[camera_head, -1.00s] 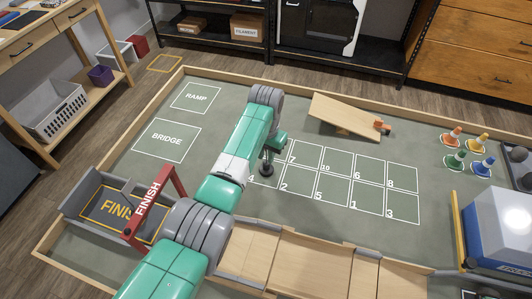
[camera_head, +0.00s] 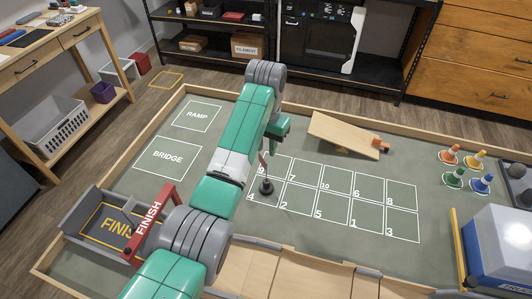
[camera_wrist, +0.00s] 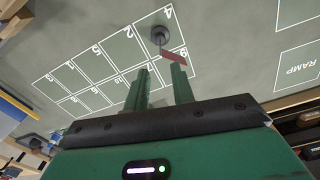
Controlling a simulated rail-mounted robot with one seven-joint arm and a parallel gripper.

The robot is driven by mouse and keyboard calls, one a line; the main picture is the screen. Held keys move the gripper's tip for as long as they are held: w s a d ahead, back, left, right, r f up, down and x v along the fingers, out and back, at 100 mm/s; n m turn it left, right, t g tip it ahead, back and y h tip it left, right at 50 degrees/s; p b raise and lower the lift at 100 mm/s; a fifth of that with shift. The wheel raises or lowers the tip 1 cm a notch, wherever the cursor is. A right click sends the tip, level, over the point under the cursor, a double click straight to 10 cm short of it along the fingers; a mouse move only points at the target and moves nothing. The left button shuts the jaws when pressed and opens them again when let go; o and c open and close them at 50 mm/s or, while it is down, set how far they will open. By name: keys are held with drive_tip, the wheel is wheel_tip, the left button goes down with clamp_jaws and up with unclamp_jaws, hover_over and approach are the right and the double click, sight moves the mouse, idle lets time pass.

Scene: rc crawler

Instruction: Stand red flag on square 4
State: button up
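The red flag (camera_head: 262,160) stands upright on its round dark base (camera_head: 266,187) inside square 4 (camera_head: 258,198), toward the side bordering square 9. In the wrist view the dark base (camera_wrist: 160,35) sits in square 4, and the red flag cloth (camera_wrist: 174,57) shows just beyond my fingertips. My gripper (camera_wrist: 160,70) is open, its two green fingers apart with nothing between them. In the head view my green arm reaches past the left side of the grid, and its hand is above and behind the flag; the fingertips are not clear there.
The numbered grid extends right from square 4, its other squares empty. A wooden ramp (camera_head: 340,133) lies behind the grid with a small orange object at its end. Several coloured cones (camera_head: 453,178) stand at right. The red finish gate (camera_head: 150,222) is front left.

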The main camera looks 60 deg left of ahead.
idle(0.4)
drive_tip(key=w+d+r+m+t+y, duration=0.2)
drive_tip(key=w+d+r+t, duration=0.3)
drive_tip(key=w+d, duration=0.45)
drive_tip(key=w+d+r+m+t+y, duration=0.15)
drive_tip(key=w+d+r+t, duration=0.25)
drive_tip(key=w+d+r, duration=0.5)
drive_tip(key=w+d+r+m+t, duration=0.1)
drive_tip(key=d+r+m+t, duration=0.1)
drive_tip(key=d+r+t, duration=0.7)
drive_tip(key=s+d+r+m+t+h, duration=0.1)
drive_tip(key=s+d+r+t+h, duration=0.2)
drive_tip(key=s+d+r, duration=1.6)
drive_tip(key=d+t, duration=0.3)
drive_tip(key=t, duration=0.1)
drive_tip(key=shift+s+m+h, duration=0.1)
drive_tip(key=shift+m+h, duration=0.15)
